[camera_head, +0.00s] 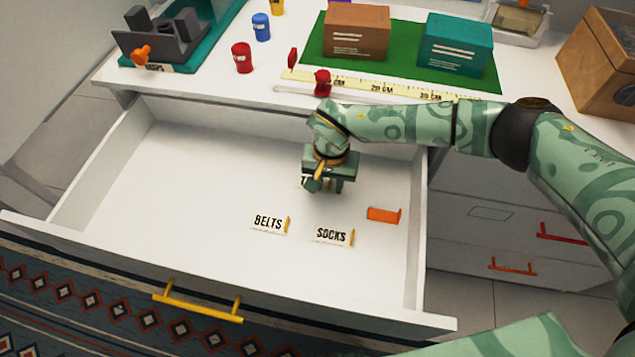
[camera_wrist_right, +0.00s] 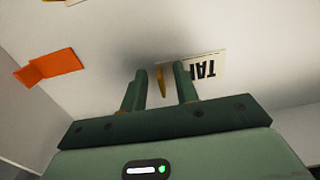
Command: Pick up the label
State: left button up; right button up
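A white label with black letters that seem to begin "TA" (camera_wrist_right: 207,70) lies on the drawer floor, partly hidden by a finger in the right wrist view. Its yellow tab (camera_wrist_right: 160,80) shows between the two fingers. In the head view my right gripper (camera_head: 326,187) points down over this label and hides most of it. The fingers (camera_wrist_right: 160,72) are apart, with space on both sides of the tab. A label reading BELTS (camera_head: 267,223) and one reading SOCKS (camera_head: 331,236) lie nearer the drawer front, each with a yellow tab. My left gripper is not in view.
An orange bent piece (camera_head: 383,215) lies near the right wall of the open white drawer (camera_head: 150,210). The drawer's left part is bare. On the top above are a ruler (camera_head: 400,88), a red stamp-like object (camera_head: 323,82), boxes (camera_head: 357,30) and small cups (camera_head: 242,57).

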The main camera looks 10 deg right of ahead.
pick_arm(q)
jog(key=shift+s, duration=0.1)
pick_arm(e)
jog(key=shift+r, duration=0.15)
grip_shut()
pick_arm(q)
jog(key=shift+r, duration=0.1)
